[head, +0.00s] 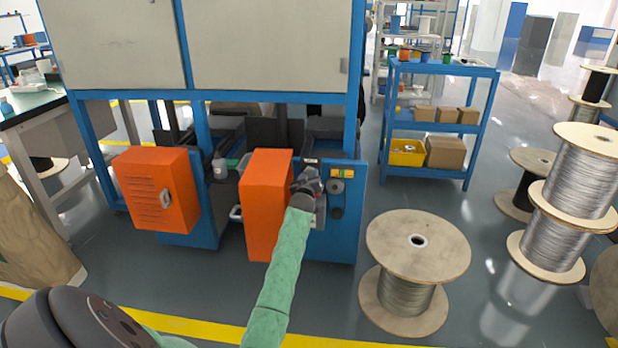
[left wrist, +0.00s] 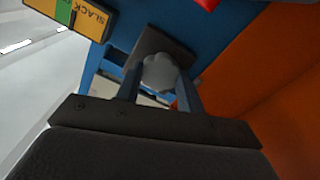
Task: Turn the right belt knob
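The blue control panel (head: 345,235) stands on the right side of the blue machine, beside an orange box. My left gripper (head: 311,180) is at the panel's upper left and hides what lies behind it. In the left wrist view, a rounded grey knob (left wrist: 158,73) on a dark square plate (left wrist: 172,42) sits between the two finger ends of the left gripper (left wrist: 160,85). The fingers are apart, one on each side of the knob; whether they touch it cannot be seen. Two dark round knobs (head: 337,187) show on the panel right of the gripper. My right gripper is out of view.
A yellow and green label reading SLACK (left wrist: 80,15) is near the grey knob. Orange boxes (head: 265,205) (head: 155,190) stand left of the panel. A wooden cable spool (head: 418,245) stands on the floor to the right. A blue shelf (head: 440,68) with cartons is behind.

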